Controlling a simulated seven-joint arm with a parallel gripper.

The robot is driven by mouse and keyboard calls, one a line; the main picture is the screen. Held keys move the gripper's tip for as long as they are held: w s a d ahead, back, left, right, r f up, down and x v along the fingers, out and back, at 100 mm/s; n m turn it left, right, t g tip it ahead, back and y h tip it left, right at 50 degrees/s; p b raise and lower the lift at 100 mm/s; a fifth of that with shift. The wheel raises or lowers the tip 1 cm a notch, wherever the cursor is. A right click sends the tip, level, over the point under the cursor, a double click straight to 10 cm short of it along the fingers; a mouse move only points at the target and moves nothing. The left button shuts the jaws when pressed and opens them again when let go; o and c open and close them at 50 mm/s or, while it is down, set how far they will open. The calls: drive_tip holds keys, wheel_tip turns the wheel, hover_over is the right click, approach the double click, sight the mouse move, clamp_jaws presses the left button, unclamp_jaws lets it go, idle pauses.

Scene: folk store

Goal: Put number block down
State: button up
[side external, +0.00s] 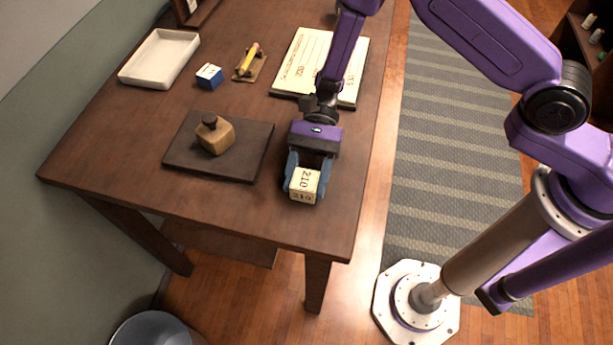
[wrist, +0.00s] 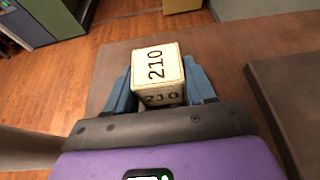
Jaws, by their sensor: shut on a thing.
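The number block (side external: 305,183) is a cream cube with "210" printed on its faces. My gripper (side external: 303,178) is shut on it, with a blue finger on each side, near the front right corner of the wooden table. In the wrist view the block (wrist: 157,70) sits between the two blue fingers of my gripper (wrist: 160,88). I cannot tell whether the block's underside touches the tabletop (side external: 225,210).
Left of my gripper, a dark mat (side external: 185,155) bears a wooden stamp (side external: 215,135). The table's front edge is close.

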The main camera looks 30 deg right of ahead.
drive_tip(key=shift+f, duration=0.3)
drive_tip(key=o, duration=1)
drive_tip(key=shift+r, duration=0.15)
drive_tip(key=shift+w+d+r, duration=0.15)
drive_tip(key=v, duration=1.1)
drive_tip(key=shift+w+d+r, duration=0.15)
drive_tip(key=shift+w+d, duration=0.05)
